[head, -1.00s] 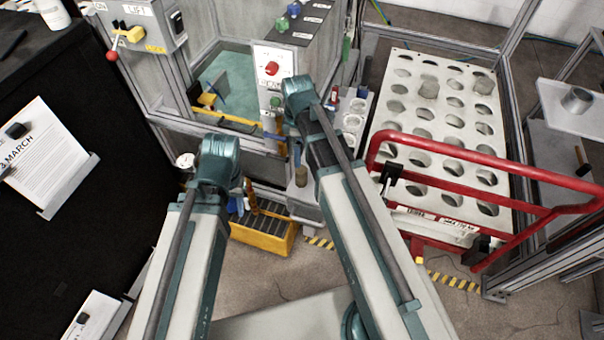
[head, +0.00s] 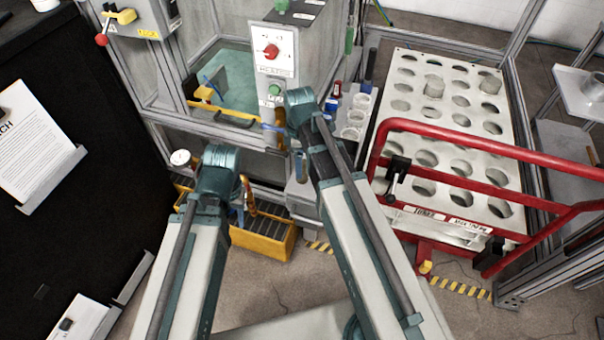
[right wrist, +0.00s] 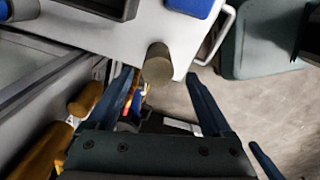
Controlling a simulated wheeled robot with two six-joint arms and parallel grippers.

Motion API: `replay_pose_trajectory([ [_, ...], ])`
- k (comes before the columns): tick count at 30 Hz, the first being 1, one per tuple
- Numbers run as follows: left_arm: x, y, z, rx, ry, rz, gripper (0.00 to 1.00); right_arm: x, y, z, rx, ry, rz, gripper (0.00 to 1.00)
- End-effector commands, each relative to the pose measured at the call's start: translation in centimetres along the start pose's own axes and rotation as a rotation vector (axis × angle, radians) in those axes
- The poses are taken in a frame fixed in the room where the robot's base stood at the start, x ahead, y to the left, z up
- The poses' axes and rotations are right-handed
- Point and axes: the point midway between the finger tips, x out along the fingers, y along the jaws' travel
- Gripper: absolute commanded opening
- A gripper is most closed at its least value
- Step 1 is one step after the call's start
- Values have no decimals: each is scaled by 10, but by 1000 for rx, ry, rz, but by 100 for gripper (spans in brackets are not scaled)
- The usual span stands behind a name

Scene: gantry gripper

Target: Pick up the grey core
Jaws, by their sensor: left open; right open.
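A grey-brown cylinder (right wrist: 157,66), seemingly the grey core, stands near the edge of a white surface (right wrist: 130,38) in the right wrist view. My right gripper (right wrist: 157,77) is open, with its two blue fingers apart. The core shows in the gap between the fingertips; I see no contact. In the head view the right arm's wrist hides most of that gripper and I cannot make out this core. My left gripper (head: 243,198) is mostly hidden behind its wrist, above the yellow bin, with nothing visibly held.
A yellow bin (head: 262,245) sits low in the middle. A control panel (head: 272,52) stands behind the arms. A dark board is at left.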

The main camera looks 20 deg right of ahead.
Motion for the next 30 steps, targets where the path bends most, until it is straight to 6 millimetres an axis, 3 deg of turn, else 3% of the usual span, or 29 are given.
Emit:
replay_pose_trajectory([
  [13,49,5,-3,0,0,0,47,50,3,8,0,0,0,85],
  [22,50,5,-3,0,0,0,47,50,3,7,0,0,0,85],
  [23,50,5,-3,0,0,0,47,50,3,7,0,0,0,83],
  [30,50,5,-3,0,0,0,47,50,3,8,0,0,0,40],
])
